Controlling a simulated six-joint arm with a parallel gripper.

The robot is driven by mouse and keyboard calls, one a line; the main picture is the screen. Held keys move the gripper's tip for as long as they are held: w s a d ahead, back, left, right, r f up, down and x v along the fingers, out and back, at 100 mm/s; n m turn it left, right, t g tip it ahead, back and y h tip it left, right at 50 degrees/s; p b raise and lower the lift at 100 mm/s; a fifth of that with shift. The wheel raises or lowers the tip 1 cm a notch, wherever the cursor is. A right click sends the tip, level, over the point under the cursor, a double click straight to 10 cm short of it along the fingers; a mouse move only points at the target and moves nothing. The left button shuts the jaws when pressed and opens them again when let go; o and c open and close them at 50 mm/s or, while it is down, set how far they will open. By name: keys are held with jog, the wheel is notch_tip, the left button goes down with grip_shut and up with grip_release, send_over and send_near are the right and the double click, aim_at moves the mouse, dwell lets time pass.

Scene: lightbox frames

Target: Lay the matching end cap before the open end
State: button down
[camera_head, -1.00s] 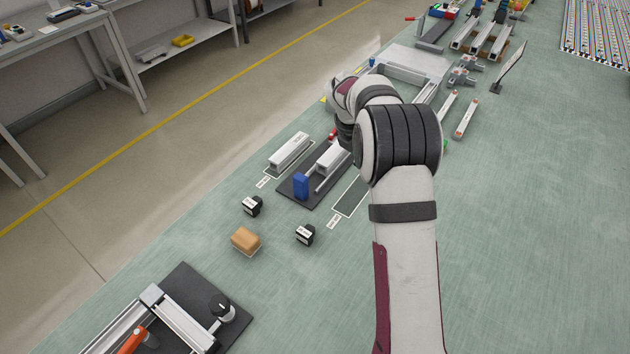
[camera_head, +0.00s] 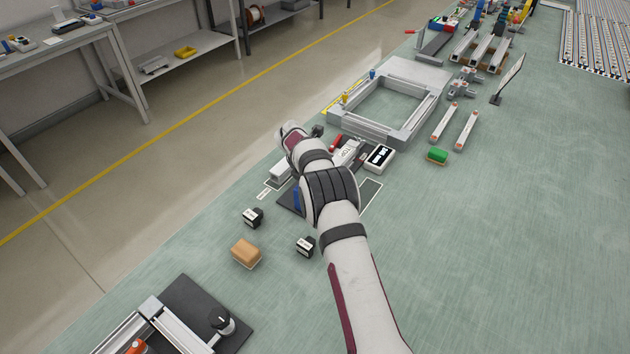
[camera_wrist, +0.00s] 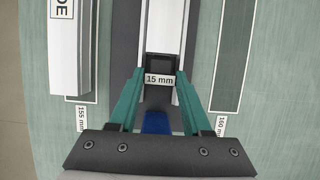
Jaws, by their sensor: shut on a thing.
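In the wrist view my gripper (camera_wrist: 160,76) has its green fingers shut on a black end cap labelled 15 mm (camera_wrist: 161,63). The cap is in line with the near end of a pale profile (camera_wrist: 158,14) on a dark base; I cannot tell whether they touch. A blue block (camera_wrist: 157,122) lies below the cap, partly hidden by my gripper. In the head view two other black end caps with white labels stand on the table, one at left (camera_head: 253,217) and one nearer (camera_head: 305,246). My arm hides my gripper there.
A profile (camera_wrist: 70,45) lies in the outlined place marked 155 mm. The outlined place marked 160 mm (camera_wrist: 232,60) looks empty.

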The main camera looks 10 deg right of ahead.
jog(key=shift+c, duration=1.8)
grip_release()
jog(key=v, duration=1.2)
jog(key=s+d+r+m+g+y, duration=0.1)
jog(key=s+r+m, duration=0.4)
jog(key=s+m, duration=0.15)
jog(key=s+r+m+y, duration=0.1)
jog(key=s+r+m, duration=0.35)
jog(key=s, duration=0.25)
jog(key=s+a+f+m+g+y, duration=0.1)
jog(key=s+m, duration=0.9)
jog(key=s, duration=0.5)
jog(key=s+a+m+g+y, duration=0.1)
jog(key=s+a+m+y, duration=0.1)
jog(key=s+m, duration=0.9)
jog(key=s, duration=0.5)
jog(key=shift+s+f+m, duration=0.25)
jog(key=shift+f+m, duration=0.05)
jog(key=shift+f, duration=0.1)
